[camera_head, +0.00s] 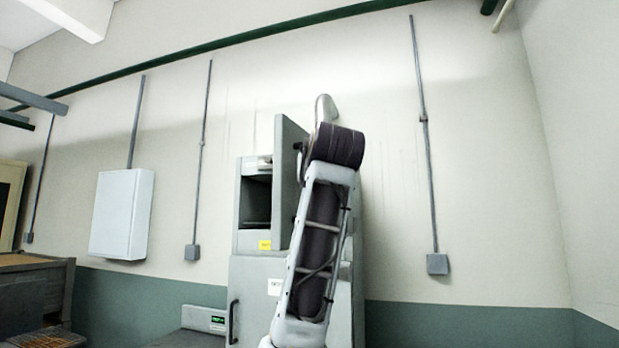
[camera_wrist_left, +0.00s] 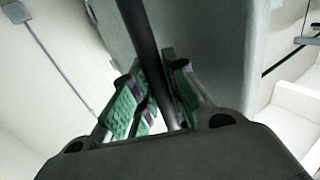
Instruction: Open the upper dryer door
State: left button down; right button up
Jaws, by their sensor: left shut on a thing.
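The grey dryer cabinet stands against the wall in the head view. Its upper door (camera_head: 288,180) is swung open and sticks out toward me, leaving the upper compartment (camera_head: 257,203) visible to its left. My arm crosses in front of the door's right side and hides part of it and the gripper. In the left wrist view, my left gripper (camera_wrist_left: 158,85) has its green-padded fingers on either side of a dark bar handle (camera_wrist_left: 148,35) and is shut on it. The grey door panel (camera_wrist_left: 215,45) shows behind the handle. My right gripper is in neither view.
The lower door (camera_head: 250,283) is shut, with a dark handle (camera_head: 233,322) at its left edge. A small unit with a green display (camera_head: 217,320) stands left of the cabinet. A white wall box (camera_head: 121,214) hangs farther left. The wall right of the cabinet is largely clear.

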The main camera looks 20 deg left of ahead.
pick_arm(q)
jog(key=c, duration=1.4)
grip_release()
jog(key=shift+v, duration=6.05)
jog(key=shift+a, duration=0.1)
jog(key=shift+r, duration=0.1)
